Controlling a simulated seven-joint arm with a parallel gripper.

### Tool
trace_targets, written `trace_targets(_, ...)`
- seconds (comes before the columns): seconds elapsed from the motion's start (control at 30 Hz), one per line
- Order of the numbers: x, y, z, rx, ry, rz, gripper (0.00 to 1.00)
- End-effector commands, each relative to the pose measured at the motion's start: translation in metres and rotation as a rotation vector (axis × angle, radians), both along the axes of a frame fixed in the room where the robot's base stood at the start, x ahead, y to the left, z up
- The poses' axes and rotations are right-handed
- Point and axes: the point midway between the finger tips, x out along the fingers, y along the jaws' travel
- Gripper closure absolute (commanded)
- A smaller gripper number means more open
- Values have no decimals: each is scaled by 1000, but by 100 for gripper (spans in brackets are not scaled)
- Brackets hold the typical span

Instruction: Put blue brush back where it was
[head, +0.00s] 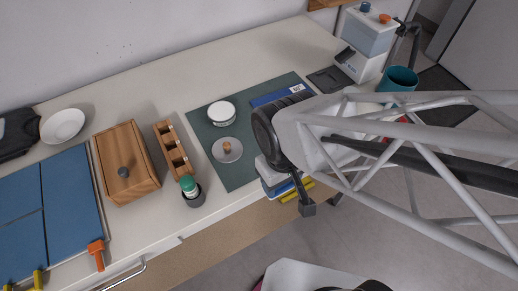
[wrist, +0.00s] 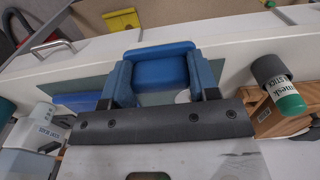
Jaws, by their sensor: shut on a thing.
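My gripper (wrist: 162,82) fills the lower middle of the wrist view. Its two fingers are shut on a blue block-like thing, which I take to be the blue brush (wrist: 160,66). Its bristles cannot be made out. In the head view my gripper (head: 300,190) hangs by the front edge of the worktop, right of the green mat. There the arm and wrist hide most of the held thing.
The worktop holds a dark green mat (head: 233,177) with a white round tin (head: 222,113) and a knobbed lid (head: 227,149). Left of it stand a green-capped stick (head: 188,184) in a dark cup, a wooden rack (head: 172,148) and a wooden box (head: 127,165). A teal cup (head: 398,79) is at right.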

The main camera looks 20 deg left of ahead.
Motion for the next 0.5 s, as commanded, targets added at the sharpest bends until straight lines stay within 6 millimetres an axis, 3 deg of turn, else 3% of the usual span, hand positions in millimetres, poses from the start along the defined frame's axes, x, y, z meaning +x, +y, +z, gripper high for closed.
trace_targets(0.5, 49, 41, -7, -2, 2, 0, 64)
